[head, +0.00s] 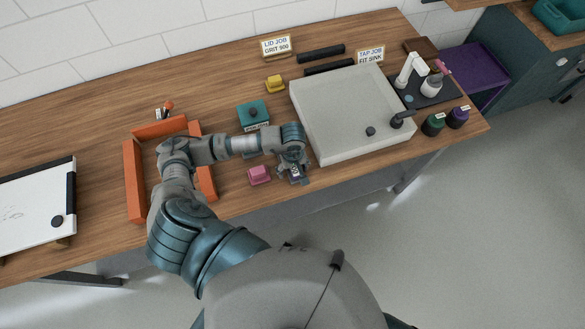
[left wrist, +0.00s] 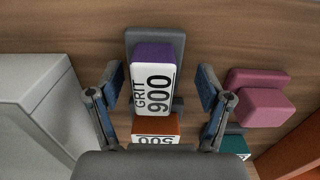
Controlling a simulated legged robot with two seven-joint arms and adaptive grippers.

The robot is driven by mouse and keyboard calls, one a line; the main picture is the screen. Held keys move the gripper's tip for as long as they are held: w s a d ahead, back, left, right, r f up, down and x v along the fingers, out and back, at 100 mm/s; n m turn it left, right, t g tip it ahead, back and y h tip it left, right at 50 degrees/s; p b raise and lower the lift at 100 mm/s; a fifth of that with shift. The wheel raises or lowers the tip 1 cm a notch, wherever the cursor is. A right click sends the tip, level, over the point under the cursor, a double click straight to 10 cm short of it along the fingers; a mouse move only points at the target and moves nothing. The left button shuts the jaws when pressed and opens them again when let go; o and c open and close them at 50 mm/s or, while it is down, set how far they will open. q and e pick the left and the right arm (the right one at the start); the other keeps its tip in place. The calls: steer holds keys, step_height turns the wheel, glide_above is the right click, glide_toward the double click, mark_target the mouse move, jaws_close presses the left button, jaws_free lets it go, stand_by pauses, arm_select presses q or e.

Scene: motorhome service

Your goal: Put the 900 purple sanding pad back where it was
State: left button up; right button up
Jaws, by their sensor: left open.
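The purple sanding pad (left wrist: 154,55), with a white "GRIT 900" label, lies between the two fingers of my open left gripper (left wrist: 158,88) in the left wrist view. A grey block or holder shows behind and around the pad. Both fingers are apart from the pad's sides. In the head view my left gripper (head: 294,178) points down near the table's front edge and mostly hides the pad. An orange pad (left wrist: 155,126) with a "500" label is just below the purple one in the left wrist view. My right gripper is not in view.
A pink pad (head: 259,174) stands left of the gripper. The large pale lid (head: 345,112) is close on its right. An orange tray (head: 131,185), a teal block (head: 250,112) and a yellow pad (head: 275,84) are further off. A sign (head: 276,47) reads "LID JOB GRIT 900".

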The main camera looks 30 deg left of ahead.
arm_select(q)
steer(key=shift+d+r, duration=0.1)
steer(key=shift+r, duration=0.3)
step_height(320, 180, up, 11)
steer(key=shift+w+f+b, duration=0.1)
steer(key=shift+b, duration=0.6)
steer(key=shift+r, duration=0.35)
steer(key=shift+d, duration=0.1)
